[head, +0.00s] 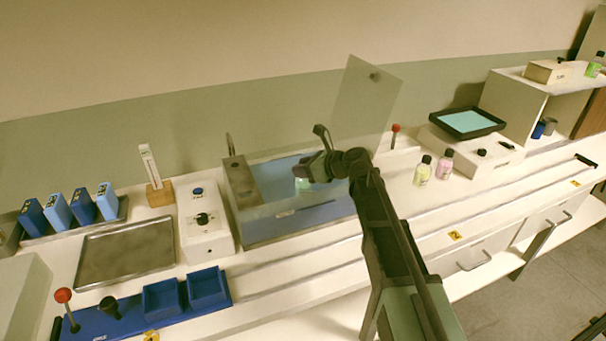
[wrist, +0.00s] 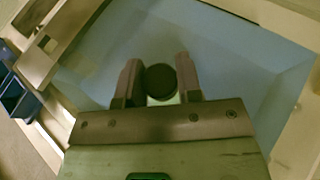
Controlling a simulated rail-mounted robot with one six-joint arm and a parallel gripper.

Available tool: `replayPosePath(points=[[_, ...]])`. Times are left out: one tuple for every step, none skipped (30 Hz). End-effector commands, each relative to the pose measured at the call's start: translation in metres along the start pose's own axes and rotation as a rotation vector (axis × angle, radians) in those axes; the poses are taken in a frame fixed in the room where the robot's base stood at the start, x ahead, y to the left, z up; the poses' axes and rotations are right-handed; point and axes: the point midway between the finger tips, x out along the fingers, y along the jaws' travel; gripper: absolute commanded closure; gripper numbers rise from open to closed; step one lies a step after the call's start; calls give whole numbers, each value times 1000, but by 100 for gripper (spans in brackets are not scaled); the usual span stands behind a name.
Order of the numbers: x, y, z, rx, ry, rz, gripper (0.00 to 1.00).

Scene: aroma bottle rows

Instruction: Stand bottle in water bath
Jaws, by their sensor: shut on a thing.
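The water bath (head: 300,223) is a blue-grey tank with its clear lid (head: 362,100) raised at the back. Its blue water (wrist: 230,50) fills most of the wrist view. My gripper (wrist: 159,82) is over the bath, its two fingers shut on a bottle with a round dark cap (wrist: 160,81). A pale greenish part of the held bottle (head: 302,184) shows below the gripper in the head view. I cannot tell whether its base touches the bath floor.
A yellow-green bottle (head: 423,171) and a pink bottle (head: 444,165) stand on the bench right of the bath. A white control box (head: 205,222) and a metal tray (head: 125,252) lie to the left. The raised lid stands close behind my arm.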

Motion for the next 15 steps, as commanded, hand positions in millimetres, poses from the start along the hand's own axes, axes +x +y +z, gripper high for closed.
replayPosePath(points=[[0,0,1,0,0,0,100],[0,0,1,0,0,0,100],[0,0,-1,0,0,0,100],[1,0,-2,0,0,0,100],[1,0,-3,0,0,0,100],[2,0,-4,0,0,0,100],[2,0,-5,0,0,0,100],[3,0,-6,0,0,0,100],[3,0,-7,0,0,0,100],[3,0,-8,0,0,0,100],[4,0,-9,0,0,0,100],[4,0,-10,0,0,0,100],[4,0,-11,0,0,0,100],[5,0,-11,0,0,0,100],[4,0,-11,0,0,0,100]])
